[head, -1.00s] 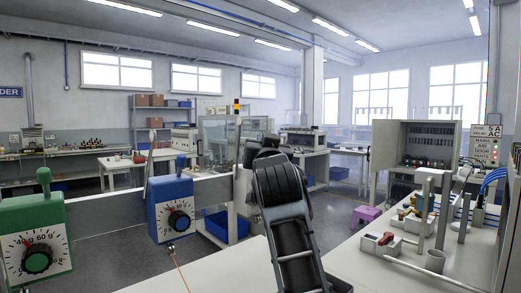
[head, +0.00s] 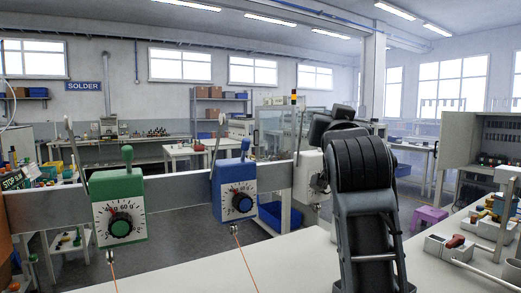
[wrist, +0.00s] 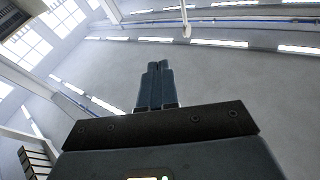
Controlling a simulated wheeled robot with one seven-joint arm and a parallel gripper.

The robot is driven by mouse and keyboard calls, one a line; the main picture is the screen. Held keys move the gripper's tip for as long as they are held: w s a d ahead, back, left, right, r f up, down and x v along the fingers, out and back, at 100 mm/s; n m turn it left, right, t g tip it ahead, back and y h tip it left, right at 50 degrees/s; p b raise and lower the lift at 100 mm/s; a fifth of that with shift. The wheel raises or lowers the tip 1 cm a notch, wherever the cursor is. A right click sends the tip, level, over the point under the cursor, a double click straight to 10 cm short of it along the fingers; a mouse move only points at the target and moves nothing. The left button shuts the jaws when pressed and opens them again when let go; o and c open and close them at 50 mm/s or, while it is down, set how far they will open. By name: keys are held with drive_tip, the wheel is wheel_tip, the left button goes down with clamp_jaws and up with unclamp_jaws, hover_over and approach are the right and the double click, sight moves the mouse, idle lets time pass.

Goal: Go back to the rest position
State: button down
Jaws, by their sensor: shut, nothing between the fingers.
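My gripper (wrist: 159,66) shows in the wrist view with its two dark fingers together and nothing between them. It points up toward the ceiling and walls, clear of any object. In the head view my dark arm rises over the table at the right of centre. The fingers cannot be made out in that view.
A green dial box (head: 119,212) and a blue dial box (head: 235,191) hang on a grey rail, each with an orange cord below. A white table (head: 285,262) lies in front. A grey cabinet (head: 465,150) and a red-switched box (head: 448,246) stand at the right.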

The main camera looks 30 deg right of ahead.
drive_tip(key=s+a+f+n+y, duration=0.2)
drive_tip(key=s+a+f+y, duration=0.15)
drive_tip(key=f, duration=0.75)
drive_tip(key=s+a+f+n+y, duration=0.25)
drive_tip(key=s+a+f, duration=0.2)
drive_tip(key=f, duration=0.55)
drive_tip(key=s+a+f+n+y, duration=0.25)
drive_tip(key=s+f, duration=0.25)
drive_tip(key=f, duration=0.6)
drive_tip(key=s+a+f+n+y, duration=0.1)
drive_tip(key=s+a+f, duration=0.1)
drive_tip(key=s+f, duration=0.35)
drive_tip(key=s+a+f+n+y, duration=0.1)
drive_tip(key=s+a+f, duration=0.1)
drive_tip(key=s, duration=0.7)
drive_tip(key=s+a+g, duration=0.2)
drive_tip(key=s+a, duration=0.1)
drive_tip(key=s, duration=1.4)
drive_tip(key=shift+s+r+g+y, duration=0.2)
drive_tip(key=shift+r+g+y, duration=0.1)
drive_tip(key=shift+y, duration=0.15)
